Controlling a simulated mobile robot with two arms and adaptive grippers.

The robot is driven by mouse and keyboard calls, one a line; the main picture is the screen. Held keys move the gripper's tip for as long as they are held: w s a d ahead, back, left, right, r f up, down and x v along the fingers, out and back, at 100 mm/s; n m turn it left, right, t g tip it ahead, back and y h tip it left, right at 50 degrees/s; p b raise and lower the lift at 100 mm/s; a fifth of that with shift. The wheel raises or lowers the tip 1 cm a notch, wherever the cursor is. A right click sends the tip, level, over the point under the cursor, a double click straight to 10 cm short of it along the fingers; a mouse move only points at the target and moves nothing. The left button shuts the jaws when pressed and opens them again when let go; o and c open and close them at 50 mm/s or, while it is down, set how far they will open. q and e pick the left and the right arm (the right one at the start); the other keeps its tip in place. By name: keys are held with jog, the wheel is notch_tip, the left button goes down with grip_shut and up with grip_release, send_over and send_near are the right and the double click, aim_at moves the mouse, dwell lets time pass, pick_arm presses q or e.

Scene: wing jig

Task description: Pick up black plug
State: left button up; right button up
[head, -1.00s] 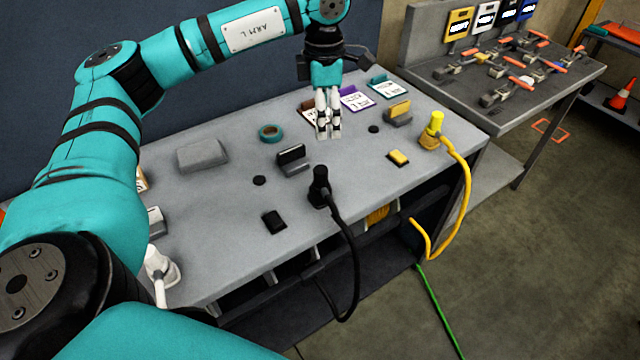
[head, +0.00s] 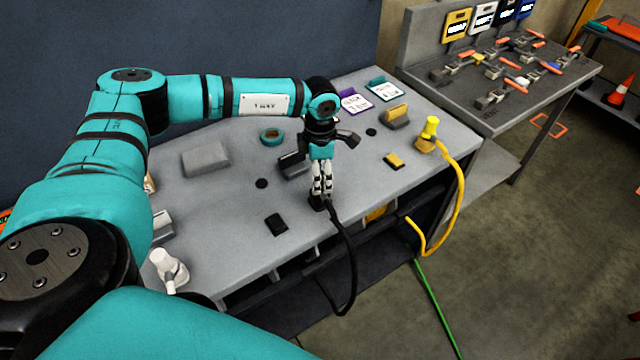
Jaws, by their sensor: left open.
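The black plug (head: 317,202) stands near the front edge of the grey bench, with its black cable (head: 348,255) hanging over the edge in a loop. My left gripper (head: 321,194) points down right at the plug, its pale fingers covering the plug's upper part. The fingers are open, one seeming to lie on each side of the plug; whether they touch it is too small to tell. My right gripper is not in view.
A black block (head: 276,224) lies left of the plug, and a black holder (head: 292,163) stands behind it. The yellow plug (head: 430,128) with its yellow cable is at the right end. A white plug (head: 166,262) is at the front left. Teal tape (head: 271,136) lies farther back.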

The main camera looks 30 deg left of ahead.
pick_arm(q)
jog(key=shift+f, duration=1.4)
jog(key=shift+s, duration=0.1)
jog(key=c, duration=1.2)
